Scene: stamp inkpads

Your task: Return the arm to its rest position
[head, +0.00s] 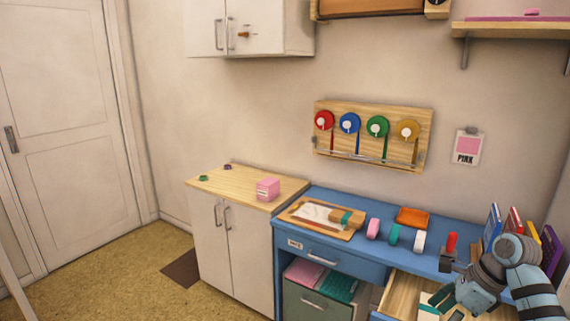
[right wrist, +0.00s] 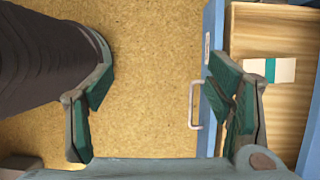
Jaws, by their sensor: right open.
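My right arm (head: 525,270) comes in at the lower right of the head view, bent over the right end of the blue desk. Its gripper (head: 446,303) hangs low by the open wooden drawer. In the right wrist view the right gripper (right wrist: 163,105) is open, its fingers wide apart. Only the tan floor shows between the fingers; the right finger overlaps the drawer front. A white block with a green band (right wrist: 270,70) lies in the drawer, apart from the fingers. My left gripper is in neither view.
The blue desk (head: 340,202) holds a clipboard (head: 318,215), an orange tray (head: 412,216), tape-like rolls, a red-handled stamp (head: 450,245) and books (head: 515,222). A pink box (head: 268,189) stands on the cabinet to the left. The open drawer (head: 402,292) juts out. The floor at left is free.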

